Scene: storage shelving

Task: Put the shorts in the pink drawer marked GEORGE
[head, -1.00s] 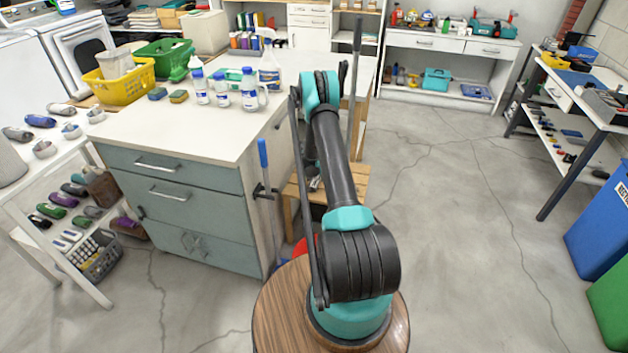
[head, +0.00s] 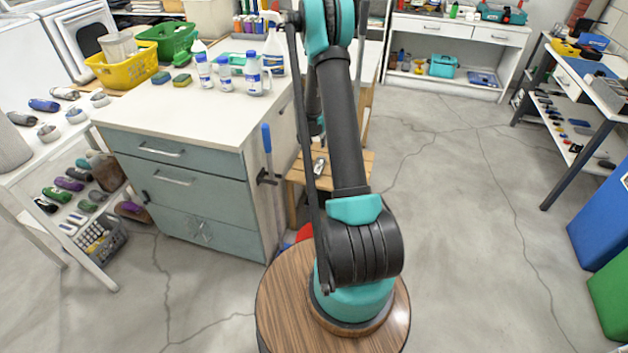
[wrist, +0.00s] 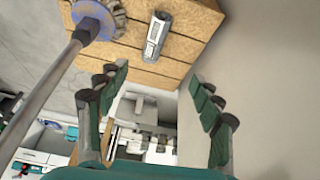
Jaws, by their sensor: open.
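I see neither the shorts nor a pink drawer marked GEORGE in either view. My gripper (wrist: 160,82) is open in the wrist view, its two dark, jointed fingers spread wide with nothing between them. In the wrist view it faces a wooden stool (wrist: 180,72). In the head view, my arm rises in front of the counter and the gripper itself cannot be made out.
A white-topped counter with grey-blue drawers (head: 180,180) stands left of my arm, holding bottles and a yellow basket (head: 122,68). A blue-handled pole (head: 267,142) leans at its side. Open concrete floor (head: 450,230) lies right. A blue bin (head: 600,220) stands far right.

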